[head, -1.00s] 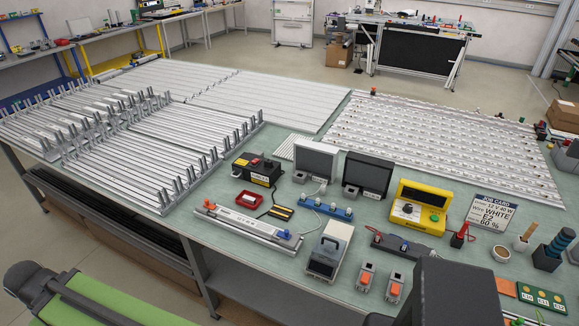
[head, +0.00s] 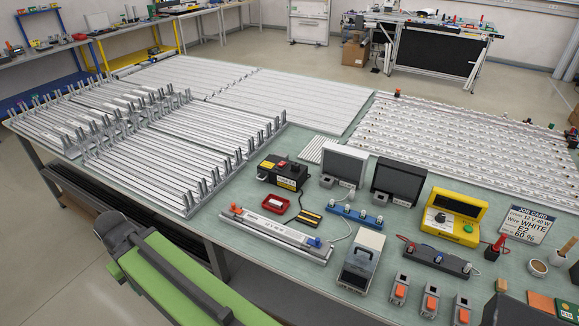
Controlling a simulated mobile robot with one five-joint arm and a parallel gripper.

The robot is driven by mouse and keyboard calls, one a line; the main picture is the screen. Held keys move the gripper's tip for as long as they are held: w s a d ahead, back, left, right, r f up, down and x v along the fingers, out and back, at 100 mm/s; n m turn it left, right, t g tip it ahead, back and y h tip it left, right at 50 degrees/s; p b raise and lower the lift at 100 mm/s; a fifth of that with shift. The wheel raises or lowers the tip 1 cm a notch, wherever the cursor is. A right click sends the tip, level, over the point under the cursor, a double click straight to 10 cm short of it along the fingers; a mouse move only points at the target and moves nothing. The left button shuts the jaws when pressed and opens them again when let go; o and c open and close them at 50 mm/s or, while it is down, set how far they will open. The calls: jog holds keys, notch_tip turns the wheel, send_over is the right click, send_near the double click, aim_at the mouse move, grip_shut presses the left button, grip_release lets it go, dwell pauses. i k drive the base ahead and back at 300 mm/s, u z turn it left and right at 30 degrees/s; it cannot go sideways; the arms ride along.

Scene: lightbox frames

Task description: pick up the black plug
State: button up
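I cannot single out a black plug for certain in the head view. Small dark connector-like parts sit around a dark strip (head: 437,262) with white and blue fittings at the right front of the table. A black-and-yellow striped piece (head: 309,218) lies by a red tray, near the black box (head: 282,172) with yellow labels. My gripper is not recognisable in this view, so I cannot see whether it is open or holds anything.
The green table (head: 345,262) carries aluminium profiles, a blue strip (head: 355,214), a yellow-cased device (head: 452,214), a grey instrument (head: 361,262) and orange-topped units (head: 400,289). A dark block (head: 508,311) stands at lower right. A green-and-grey object (head: 185,280) fills the lower left.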

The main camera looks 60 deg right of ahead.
aim_at(295, 168)
jog(key=i, duration=1.5)
